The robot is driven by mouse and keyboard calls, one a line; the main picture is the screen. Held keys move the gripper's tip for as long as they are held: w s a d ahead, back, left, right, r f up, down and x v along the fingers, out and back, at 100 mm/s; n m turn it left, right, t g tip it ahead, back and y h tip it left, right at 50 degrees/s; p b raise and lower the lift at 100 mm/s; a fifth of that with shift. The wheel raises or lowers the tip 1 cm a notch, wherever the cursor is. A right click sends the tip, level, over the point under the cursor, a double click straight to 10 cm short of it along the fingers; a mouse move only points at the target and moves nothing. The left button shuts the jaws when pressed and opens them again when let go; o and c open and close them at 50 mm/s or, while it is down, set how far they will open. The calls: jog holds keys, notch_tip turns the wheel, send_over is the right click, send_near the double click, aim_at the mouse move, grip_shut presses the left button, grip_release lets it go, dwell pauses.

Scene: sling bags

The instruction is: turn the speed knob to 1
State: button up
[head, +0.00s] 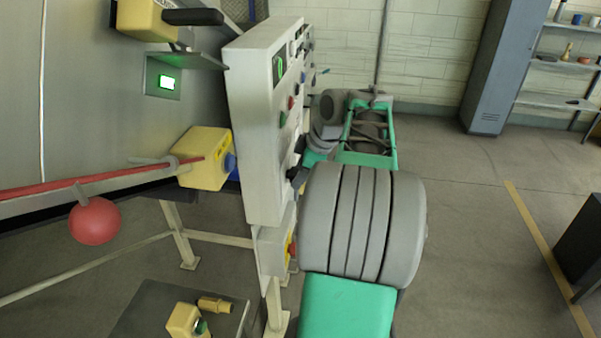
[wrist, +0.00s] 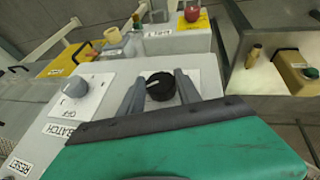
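A black round knob (wrist: 160,86) with a white pointer line sits on a white plate on the grey control panel (wrist: 105,72). The pointer slants toward the upper right in the wrist view. No numbers around it are readable, and part of its plate is hidden by my gripper. My gripper (wrist: 160,88) has one grey finger on each side of this knob, with a small gap seeming to show on each side; contact is hard to judge. In the head view the panel (head: 250,130) is seen nearly edge-on, with my gripper (head: 297,172) close against its face.
A grey knob (wrist: 75,87) marked OFF, with a BATCH label (wrist: 58,130), is left of the black knob. A red button (wrist: 192,13) on yellow lies beyond. In the head view, a yellow box (head: 204,158) stands left of the panel; open floor (head: 470,220) lies right.

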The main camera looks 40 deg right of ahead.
grip_shut()
jog(key=shift+f, duration=0.1)
jog(key=n+t+h+b, duration=0.1)
jog(key=t+h+b, duration=0.1)
jog(key=b, duration=1.2)
jog(key=n+t+h+b, duration=0.1)
jog(key=t+h+b, duration=0.2)
jog(key=b, duration=1)
jog(key=f+t+h+b, duration=0.1)
jog(key=t+h+b, duration=0.2)
jog(key=b, duration=1.1)
jog(key=shift+s+a+n+b, duration=0.25)
jog(key=shift+a+n+b, duration=0.1)
jog(key=shift+n, duration=0.05)
jog(key=shift+r, duration=0.1)
jog(key=o, duration=0.5)
grip_release()
